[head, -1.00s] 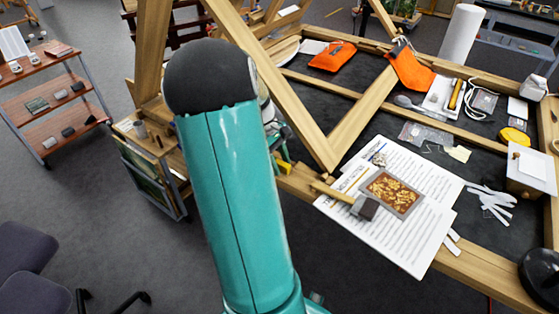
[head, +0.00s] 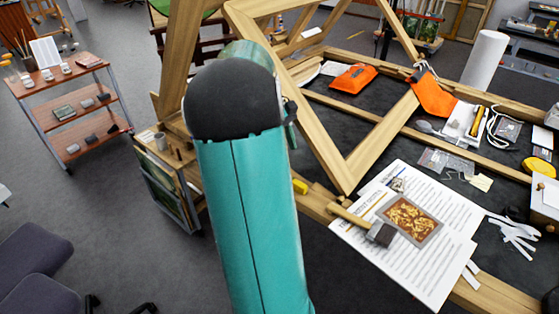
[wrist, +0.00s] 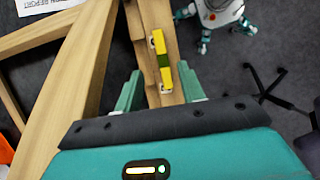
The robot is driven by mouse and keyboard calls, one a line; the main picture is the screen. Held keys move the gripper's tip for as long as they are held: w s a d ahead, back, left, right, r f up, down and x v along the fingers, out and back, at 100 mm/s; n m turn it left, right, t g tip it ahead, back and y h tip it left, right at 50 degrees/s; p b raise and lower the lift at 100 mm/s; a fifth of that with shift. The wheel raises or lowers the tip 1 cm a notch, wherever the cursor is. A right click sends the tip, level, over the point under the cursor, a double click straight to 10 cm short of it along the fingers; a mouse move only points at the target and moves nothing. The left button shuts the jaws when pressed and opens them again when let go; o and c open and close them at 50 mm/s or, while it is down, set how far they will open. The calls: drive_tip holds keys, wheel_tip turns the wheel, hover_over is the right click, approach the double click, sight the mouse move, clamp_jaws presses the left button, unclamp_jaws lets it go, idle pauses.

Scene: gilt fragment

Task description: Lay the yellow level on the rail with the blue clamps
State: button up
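The yellow level (wrist: 157,42), with a dark green middle, lies on a wooden rail (wrist: 170,12) in the wrist view. A small yellow piece of it shows beside my arm in the head view (head: 300,187). My gripper (wrist: 160,68) is open, its two teal fingers on either side of the rail, with the level in line with the gap between them. Whether the fingers are down at the level's height I cannot tell. My teal arm hides the gripper in the head view. I can make out no blue clamps in either view.
A slanting wooden frame (head: 375,130) rises close right of my arm. A shelf cart (head: 75,110) stands left, with open floor between.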

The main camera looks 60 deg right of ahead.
drive_tip(key=shift+w+r, duration=0.1)
drive_tip(key=shift+r, duration=0.05)
drive_tip(key=w+a+r+t, duration=0.2)
drive_tip(key=w+a, duration=0.1)
drive_tip(key=a, duration=0.4)
drive_tip(key=w+a+r+n+t+h, duration=0.1)
drive_tip(key=w+a+r, duration=0.1)
drive_tip(key=a, duration=0.6)
drive_tip(key=w+a+r+t, duration=0.2)
drive_tip(key=w+a, duration=0.1)
drive_tip(key=a, duration=0.4)
drive_tip(key=s+a+t, duration=0.2)
drive_tip(key=a, duration=0.8)
drive_tip(key=s+a+t, duration=0.3)
drive_tip(key=a, duration=0.8)
drive_tip(key=shift+s+a+n, duration=0.15)
drive_tip(key=shift+s+n, duration=0.1)
drive_tip(key=shift+n, duration=0.15)
